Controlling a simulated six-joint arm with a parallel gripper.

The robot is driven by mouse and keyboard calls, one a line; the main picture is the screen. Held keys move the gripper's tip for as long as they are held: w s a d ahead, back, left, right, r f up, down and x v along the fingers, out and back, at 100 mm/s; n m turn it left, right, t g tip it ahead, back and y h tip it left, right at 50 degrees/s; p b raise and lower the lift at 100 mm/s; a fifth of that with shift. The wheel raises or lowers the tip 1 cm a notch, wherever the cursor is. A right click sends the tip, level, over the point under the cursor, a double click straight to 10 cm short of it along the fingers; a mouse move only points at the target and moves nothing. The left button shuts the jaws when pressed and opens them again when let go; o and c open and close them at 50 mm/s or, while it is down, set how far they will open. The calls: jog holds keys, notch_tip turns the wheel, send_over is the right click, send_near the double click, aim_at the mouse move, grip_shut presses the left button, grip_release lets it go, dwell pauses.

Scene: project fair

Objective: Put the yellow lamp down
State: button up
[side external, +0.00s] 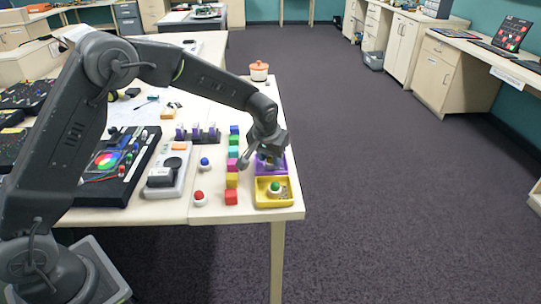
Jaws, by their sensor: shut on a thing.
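My gripper (266,164) is over the purple tray (286,164) near the table's right edge, pointing down. It is shut on the yellow lamp, which is mostly hidden by the fingers; I cannot tell whether the lamp touches the tray floor. A yellow tray (289,204) sits directly in front of the purple one. A green-topped lamp (274,187) stands in the yellow tray, with small pale items beside it.
A column of coloured blocks (231,181) runs left of the trays. A red-topped lamp (200,198) and a blue-topped lamp (204,164) stand further left. An orange-lidded pot (259,71) is at the far end. The floor drops away right of the table.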

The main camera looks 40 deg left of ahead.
jog(key=shift+f, duration=0.1)
jog(key=o, duration=0.9)
jog(key=shift+o, duration=0.2)
jog(key=v, duration=1.2)
jog(key=shift+r, duration=0.2)
jog(key=s+a+r, duration=0.1)
jog(key=s+r, duration=0.5)
jog(key=s, duration=0.3)
jog(key=s+m+t+h, duration=0.1)
jog(key=s+m+t, duration=0.1)
jog(key=s, duration=1.9)
jog(key=shift+a+m, duration=0.45)
jog(key=shift+m, duration=0.05)
jog(key=shift+f, duration=0.15)
